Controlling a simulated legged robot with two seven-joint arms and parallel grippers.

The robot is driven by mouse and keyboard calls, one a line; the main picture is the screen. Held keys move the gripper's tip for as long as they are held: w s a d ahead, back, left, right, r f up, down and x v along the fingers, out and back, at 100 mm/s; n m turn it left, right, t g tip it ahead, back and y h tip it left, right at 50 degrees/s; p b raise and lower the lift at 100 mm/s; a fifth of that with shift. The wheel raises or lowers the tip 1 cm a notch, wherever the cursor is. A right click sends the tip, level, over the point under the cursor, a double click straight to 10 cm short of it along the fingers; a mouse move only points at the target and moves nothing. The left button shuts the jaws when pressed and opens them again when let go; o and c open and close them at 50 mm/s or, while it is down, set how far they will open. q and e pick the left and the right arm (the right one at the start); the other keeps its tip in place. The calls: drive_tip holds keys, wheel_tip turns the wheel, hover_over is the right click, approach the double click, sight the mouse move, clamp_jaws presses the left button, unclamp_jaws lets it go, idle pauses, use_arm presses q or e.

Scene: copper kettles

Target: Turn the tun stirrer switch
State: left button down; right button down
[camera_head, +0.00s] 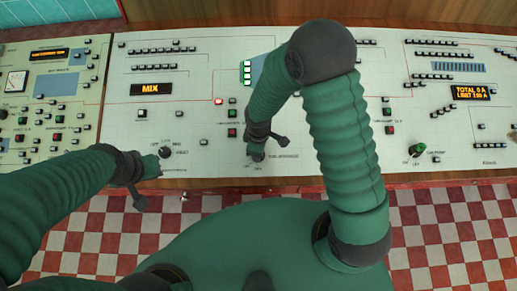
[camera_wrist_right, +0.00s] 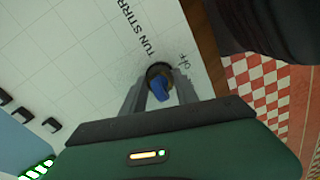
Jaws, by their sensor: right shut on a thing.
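The tun stirrer switch (camera_wrist_right: 159,88) is a blue knob on a dark round base, set in the pale panel. In the right wrist view it sits between the two grey fingers of my right gripper (camera_wrist_right: 160,94), which is shut on it. A partly hidden "TUN STIRR" label and an "OFF" mark are printed beside it. In the head view my right gripper (camera_head: 257,153) is at the panel's front edge and hides the switch. My left gripper (camera_head: 152,168) is at the front edge further left, beside a black knob (camera_head: 166,152); its fingers are too small to judge.
The control panel (camera_head: 330,150) carries many small buttons. A "MIX" display (camera_head: 151,88) is at left, an amber display (camera_head: 469,92) at right. A green knob (camera_head: 417,149) is on the right section. Red and white checkered floor (camera_head: 440,225) lies in front.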

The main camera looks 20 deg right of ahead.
drive_tip(key=shift+w+r, duration=0.1)
drive_tip(key=shift+w, duration=0.1)
drive_tip(key=c, duration=0.9)
unclamp_jaws()
drive_tip(key=shift+s, duration=0.1)
wheel_tip(320, 180, up, 17)
drive_tip(key=shift+f+p, duration=0.2)
drive_tip(key=shift+p, duration=0.55)
